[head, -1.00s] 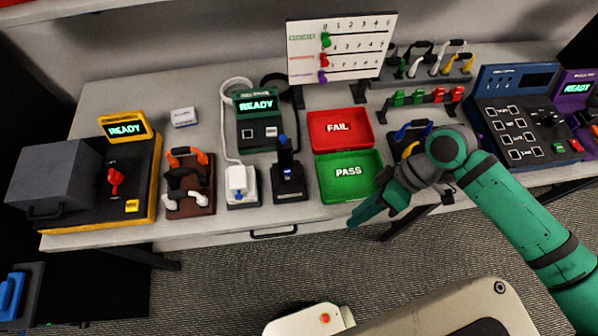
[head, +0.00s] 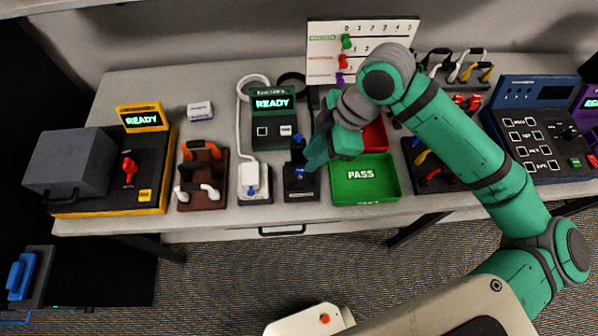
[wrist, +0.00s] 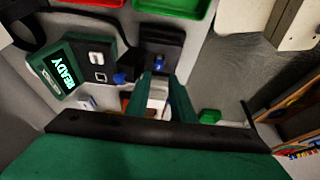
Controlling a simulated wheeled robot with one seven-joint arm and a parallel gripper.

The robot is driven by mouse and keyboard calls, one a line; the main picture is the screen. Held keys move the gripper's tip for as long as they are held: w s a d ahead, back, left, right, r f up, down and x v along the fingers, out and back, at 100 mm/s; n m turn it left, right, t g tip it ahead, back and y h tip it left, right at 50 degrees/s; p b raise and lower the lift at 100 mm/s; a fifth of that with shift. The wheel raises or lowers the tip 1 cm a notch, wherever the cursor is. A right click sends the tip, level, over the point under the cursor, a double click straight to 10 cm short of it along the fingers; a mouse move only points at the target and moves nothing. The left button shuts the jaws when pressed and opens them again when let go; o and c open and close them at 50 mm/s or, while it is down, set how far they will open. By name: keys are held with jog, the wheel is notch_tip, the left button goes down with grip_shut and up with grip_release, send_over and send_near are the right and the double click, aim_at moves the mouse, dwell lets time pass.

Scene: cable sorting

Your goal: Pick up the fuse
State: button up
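I cannot tell for sure which thing is the fuse. A small blue piece (head: 253,190) sits on a white block (head: 249,173), left of a black stand (head: 300,186). The stand has an upright dark post with blue on it. My gripper (head: 316,158) is above the right side of that stand, left of the green PASS tray, its fingertips partly blending together there. In the wrist view my gripper (wrist: 163,92) shows two green fingers apart, so it is open. White and blue surfaces show between the fingers, with no clear contact. Part of the bench is hidden by the gripper.
The green PASS tray (head: 365,193) and partly hidden red tray (head: 376,134) are right of my gripper. A green READY box (head: 273,128) stands behind the white block. A brown cable rack (head: 203,197) is further left. The bench front is clear.

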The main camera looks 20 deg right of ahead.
aim_at(301, 171)
jog(key=shift+d+x, duration=0.2)
jog(key=shift+x, duration=3.05)
jog(key=shift+w, duration=0.1)
jog(key=shift+c, duration=0.6)
grip_shut()
